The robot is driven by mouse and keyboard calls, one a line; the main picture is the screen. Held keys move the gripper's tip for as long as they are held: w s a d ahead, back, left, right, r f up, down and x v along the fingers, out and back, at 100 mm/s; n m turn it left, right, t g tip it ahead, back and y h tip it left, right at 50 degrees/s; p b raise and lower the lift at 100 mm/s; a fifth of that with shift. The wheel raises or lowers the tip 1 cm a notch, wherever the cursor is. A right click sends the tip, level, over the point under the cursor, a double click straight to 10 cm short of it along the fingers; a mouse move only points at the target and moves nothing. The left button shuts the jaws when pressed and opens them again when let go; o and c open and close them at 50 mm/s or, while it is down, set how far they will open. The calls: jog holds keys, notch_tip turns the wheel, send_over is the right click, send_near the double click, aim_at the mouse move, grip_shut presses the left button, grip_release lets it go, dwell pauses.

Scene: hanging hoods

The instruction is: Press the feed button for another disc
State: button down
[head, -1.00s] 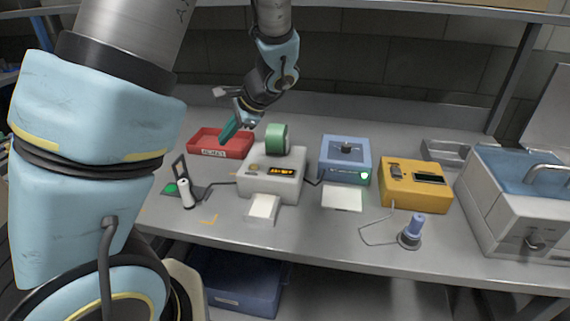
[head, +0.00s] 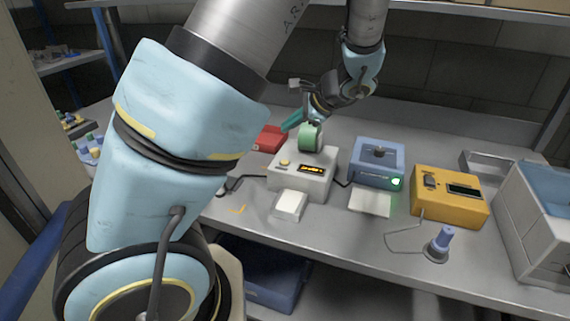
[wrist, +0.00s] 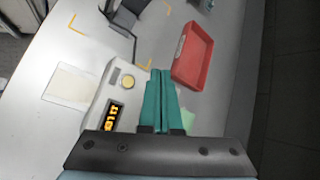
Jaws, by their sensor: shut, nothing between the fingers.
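The feeder is a pale grey box (head: 322,185) with a lit amber display and a green roll (head: 311,137) at its back. A round yellow button (head: 285,162) sits on its top left; it also shows in the wrist view (wrist: 127,82), left of my fingers. My gripper (head: 287,126) has teal fingers held together and empty. In the head view it hangs behind and above the button, left of the green roll, apart from the button. In the wrist view the shut fingertips (wrist: 160,73) lie over the feeder's edge, between the button and a red tray (wrist: 193,56).
The red tray (head: 268,139) is behind left. A white pad (head: 290,204) lies in front of the feeder. A blue box (head: 377,168) with a green light and a yellow meter (head: 447,201) stand right. A black stand (wrist: 123,17) is near the bench's left side.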

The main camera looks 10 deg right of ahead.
notch_tip(320, 180, down, 8)
jog(key=b, duration=0.5)
jog(key=shift+b, duration=0.3)
dwell(1.5)
jog(key=shift+f+b, duration=0.3)
jog(key=shift+f+b, duration=0.3)
jog(key=shift+f, duration=0.1)
dwell(0.6)
jog(key=shift+r, duration=0.1)
jog(key=shift+r+p, duration=0.7)
notch_tip(320, 180, up, 5)
jog(key=p, duration=0.4)
dwell(0.3)
